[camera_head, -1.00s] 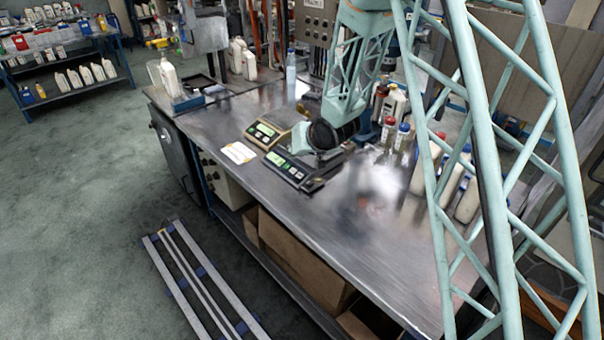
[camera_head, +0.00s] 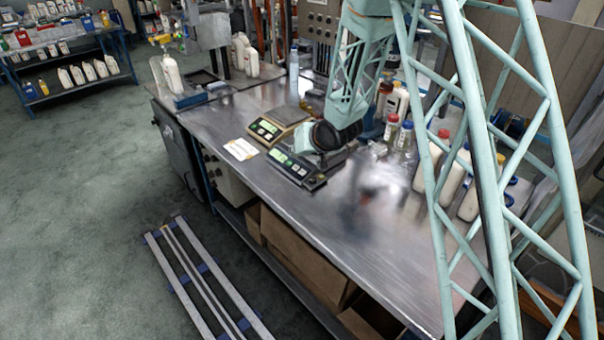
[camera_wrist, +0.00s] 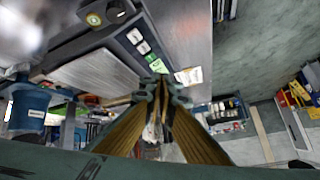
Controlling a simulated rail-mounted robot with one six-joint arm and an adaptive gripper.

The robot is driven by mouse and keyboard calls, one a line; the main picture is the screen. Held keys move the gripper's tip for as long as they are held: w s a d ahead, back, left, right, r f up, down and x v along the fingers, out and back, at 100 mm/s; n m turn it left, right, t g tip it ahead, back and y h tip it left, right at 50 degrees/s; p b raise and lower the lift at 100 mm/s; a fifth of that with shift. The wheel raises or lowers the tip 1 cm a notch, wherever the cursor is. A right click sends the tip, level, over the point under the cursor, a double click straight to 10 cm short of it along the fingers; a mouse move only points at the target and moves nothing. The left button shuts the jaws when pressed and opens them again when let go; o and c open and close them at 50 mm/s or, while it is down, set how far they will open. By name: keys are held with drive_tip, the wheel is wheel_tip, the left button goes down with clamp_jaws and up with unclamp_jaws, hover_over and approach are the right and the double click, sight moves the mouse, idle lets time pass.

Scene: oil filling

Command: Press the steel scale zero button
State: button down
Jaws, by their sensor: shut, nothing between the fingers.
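The steel scale (camera_head: 292,168) sits on the metal bench, with a dark front panel and a lit green display. In the wrist view its bare steel pan (camera_wrist: 97,73) lies left of my fingers, and pale button pads (camera_wrist: 139,41) line its panel beside the green display (camera_wrist: 158,66). My gripper (camera_wrist: 161,92) is shut and empty, its fingertips appearing just below the display end of the panel. I cannot tell whether they touch it. In the head view my wrist hides part of the scale and the fingertips are not clear.
A second scale (camera_head: 266,130) with a tan body stands behind the steel one. A white card (camera_head: 240,149) lies to the left. Bottles (camera_head: 452,178) stand along the bench's right side. The bench front (camera_head: 345,235) is clear. A dark box with a round green button (camera_wrist: 93,19) is near the pan.

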sight(301, 174)
drive_tip(key=shift+w+d+f+b, duration=0.3)
drive_tip(key=shift+f+b, duration=0.3)
drive_tip(key=shift+f, duration=0.65)
drive_tip(key=shift+w+d+f+b, duration=0.35)
drive_tip(key=shift+f+b, duration=0.2)
drive_tip(key=shift+f, duration=0.65)
drive_tip(key=shift+w+d+f+b, duration=0.3)
drive_tip(key=shift+f+b, duration=0.3)
drive_tip(key=shift+f, duration=0.65)
drive_tip(key=shift+w+d+f+b, duration=0.1)
drive_tip(key=shift+f+b, duration=0.1)
drive_tip(key=shift+f, duration=0.2)
drive_tip(key=shift+w+d+f+b, duration=0.1)
drive_tip(key=shift+f+b, duration=0.05)
drive_tip(key=shift+f, duration=0.25)
drive_tip(key=shift+s+r, duration=0.1)
idle(0.4)
drive_tip(key=shift+s+a+r+p, duration=0.1)
drive_tip(key=shift+r+p, duration=0.1)
drive_tip(key=shift+r, duration=0.15)
drive_tip(key=shift+s+a+r+p, duration=0.1)
drive_tip(key=shift+r+p, duration=0.1)
drive_tip(key=shift+r, duration=0.15)
